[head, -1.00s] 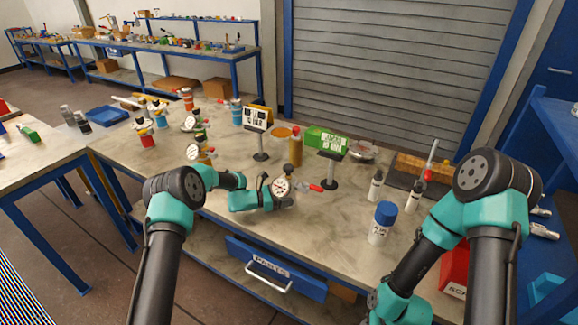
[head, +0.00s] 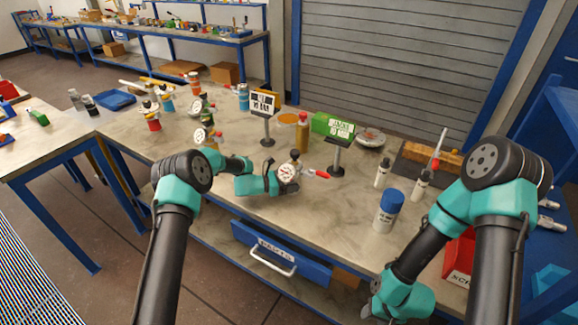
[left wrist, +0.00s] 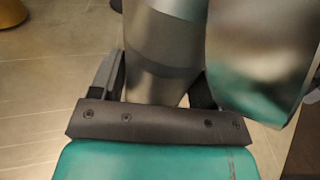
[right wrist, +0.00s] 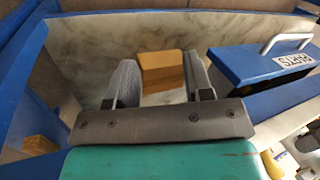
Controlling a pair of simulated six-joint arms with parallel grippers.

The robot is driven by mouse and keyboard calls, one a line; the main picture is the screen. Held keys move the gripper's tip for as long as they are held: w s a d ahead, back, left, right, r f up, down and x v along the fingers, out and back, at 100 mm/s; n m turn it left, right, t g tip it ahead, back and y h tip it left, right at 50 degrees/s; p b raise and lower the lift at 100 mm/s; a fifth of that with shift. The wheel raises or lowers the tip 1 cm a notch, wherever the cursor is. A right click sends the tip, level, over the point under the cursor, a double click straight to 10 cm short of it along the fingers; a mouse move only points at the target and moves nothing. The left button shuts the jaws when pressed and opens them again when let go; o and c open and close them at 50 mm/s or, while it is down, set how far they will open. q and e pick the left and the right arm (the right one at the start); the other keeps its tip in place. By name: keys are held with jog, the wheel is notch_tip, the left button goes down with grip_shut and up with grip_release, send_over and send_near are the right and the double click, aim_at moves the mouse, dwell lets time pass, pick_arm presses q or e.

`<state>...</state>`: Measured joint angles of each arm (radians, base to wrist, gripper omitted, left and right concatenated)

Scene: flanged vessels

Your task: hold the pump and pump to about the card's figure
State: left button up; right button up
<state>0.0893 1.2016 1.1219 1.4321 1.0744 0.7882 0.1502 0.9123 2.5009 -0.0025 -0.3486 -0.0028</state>
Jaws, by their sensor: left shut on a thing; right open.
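The hand pump stands upright near the table's front edge, with a round white-faced gauge (head: 287,172) and a red-ended lever (head: 321,174) reaching right. My left gripper (head: 280,183) is shut on its body from the left. In the left wrist view the pump's grey metal body (left wrist: 165,45) sits between the fingers. The gauge reading is too small to tell. A white card (head: 264,103) with black print stands on a post behind the pump; its figure is not clearly legible. My right gripper (right wrist: 160,85) is open and empty, low before the table's front at lower right.
A blue-capped bottle (head: 387,211) and small white bottles (head: 383,173) stand right of the pump. The blue drawer (head: 277,252) and a cardboard box (right wrist: 161,72) are below the tabletop. Several small flanged vessels stand further left.

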dwell(0.5)
